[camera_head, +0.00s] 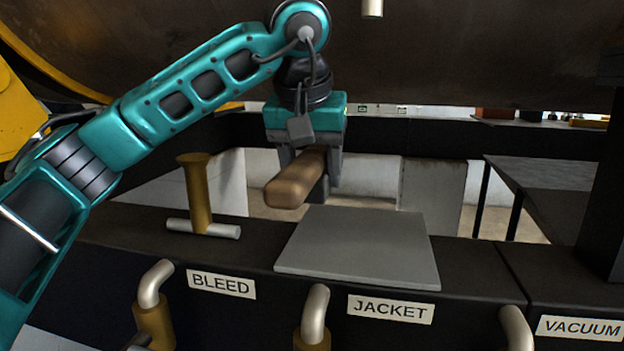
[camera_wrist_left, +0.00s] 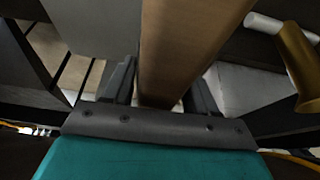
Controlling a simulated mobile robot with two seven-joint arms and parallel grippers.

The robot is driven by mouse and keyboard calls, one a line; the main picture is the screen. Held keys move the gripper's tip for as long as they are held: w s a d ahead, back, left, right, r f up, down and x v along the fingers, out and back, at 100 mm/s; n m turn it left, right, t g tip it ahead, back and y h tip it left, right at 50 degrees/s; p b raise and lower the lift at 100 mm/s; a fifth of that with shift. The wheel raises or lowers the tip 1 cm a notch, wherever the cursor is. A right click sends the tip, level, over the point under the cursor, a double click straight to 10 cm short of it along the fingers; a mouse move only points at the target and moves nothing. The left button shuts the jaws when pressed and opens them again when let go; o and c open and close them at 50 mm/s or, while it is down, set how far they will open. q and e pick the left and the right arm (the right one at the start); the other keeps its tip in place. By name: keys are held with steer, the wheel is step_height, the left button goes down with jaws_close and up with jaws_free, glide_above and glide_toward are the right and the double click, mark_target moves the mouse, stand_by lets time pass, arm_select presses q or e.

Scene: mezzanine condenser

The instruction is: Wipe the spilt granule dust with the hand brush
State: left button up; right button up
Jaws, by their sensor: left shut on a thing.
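My left gripper (camera_head: 311,172) points down and is shut on the brown wooden hand brush (camera_head: 291,186). Its rounded end points towards me, and the gripper holds it above the back left edge of a flat grey plate (camera_head: 362,246). In the left wrist view the brush (camera_wrist_left: 187,45) runs between the two fingers (camera_wrist_left: 160,92). I cannot make out any bristles. No granule dust can be made out on the bare top of the plate. My right gripper is not in view.
A brass valve with a pale crossbar (camera_head: 199,198) stands left of the plate on the dark ledge (camera_head: 478,262). Bent pipes rise in front by the BLEED, JACKET and VACUUM labels. A large dark vessel (camera_head: 450,50) hangs overhead. A dark table (camera_head: 550,172) stands at the right.

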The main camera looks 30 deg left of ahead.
mark_target(313, 151)
arm_select(q)
steer(key=shift+r, duration=0.1)
steer(key=shift+r, duration=1.45)
steer(key=shift+f, duration=0.1)
